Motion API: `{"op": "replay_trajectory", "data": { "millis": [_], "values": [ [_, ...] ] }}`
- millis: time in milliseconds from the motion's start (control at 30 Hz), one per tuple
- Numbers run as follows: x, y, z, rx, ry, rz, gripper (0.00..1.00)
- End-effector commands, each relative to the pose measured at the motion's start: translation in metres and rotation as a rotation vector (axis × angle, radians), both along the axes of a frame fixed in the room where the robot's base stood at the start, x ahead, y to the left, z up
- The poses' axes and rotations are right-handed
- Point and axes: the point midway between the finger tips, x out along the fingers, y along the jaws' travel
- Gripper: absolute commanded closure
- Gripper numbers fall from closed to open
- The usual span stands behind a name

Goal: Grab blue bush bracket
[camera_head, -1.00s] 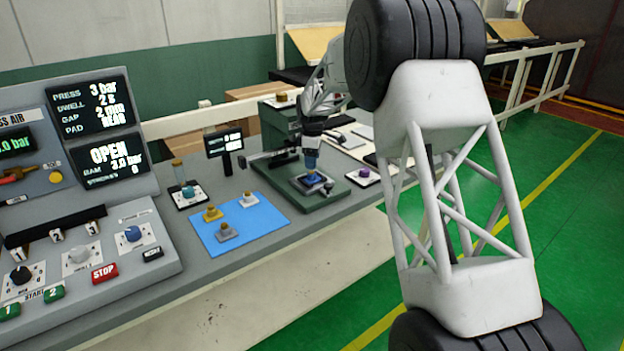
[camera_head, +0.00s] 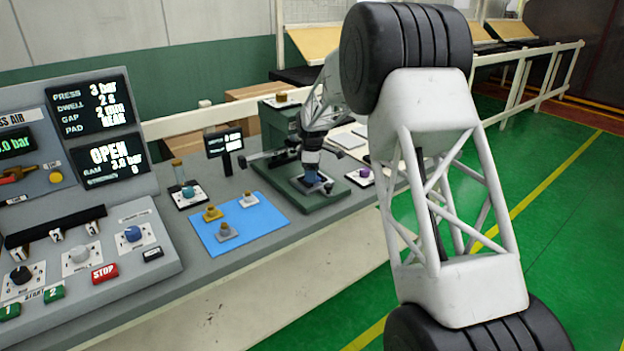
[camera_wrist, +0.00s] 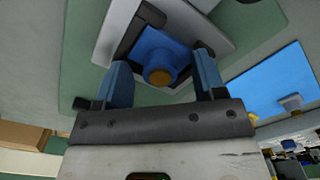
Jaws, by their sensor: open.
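The blue bush bracket (camera_wrist: 158,48) sits in a nest on the green press base, with a brass-coloured round bush (camera_wrist: 160,76) on it. My gripper (camera_wrist: 163,62) is open in the wrist view, one blue finger to each side of the bracket. Whether the fingers touch it I cannot tell. In the head view my gripper (camera_head: 311,174) is down at the press base (camera_head: 300,198) and largely hides the bracket there.
Left of the press a blue mat (camera_head: 268,219) holds a yellow bracket (camera_head: 212,213) and two greyish ones. A small display (camera_head: 224,141) stands behind it. A purple knob (camera_head: 364,172) is right of the press. The control panel (camera_head: 100,250) fills the left.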

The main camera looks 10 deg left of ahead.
Motion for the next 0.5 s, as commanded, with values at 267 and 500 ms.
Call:
{"op": "replay_trajectory", "data": {
  "millis": [267, 500],
  "values": [
    [0.0, 0.0, 0.0, 0.0, 0.0, 0.0, 0.36],
    [0.0, 0.0, 0.0001, 0.0, 0.0, 0.0, 0.61]
  ]
}}
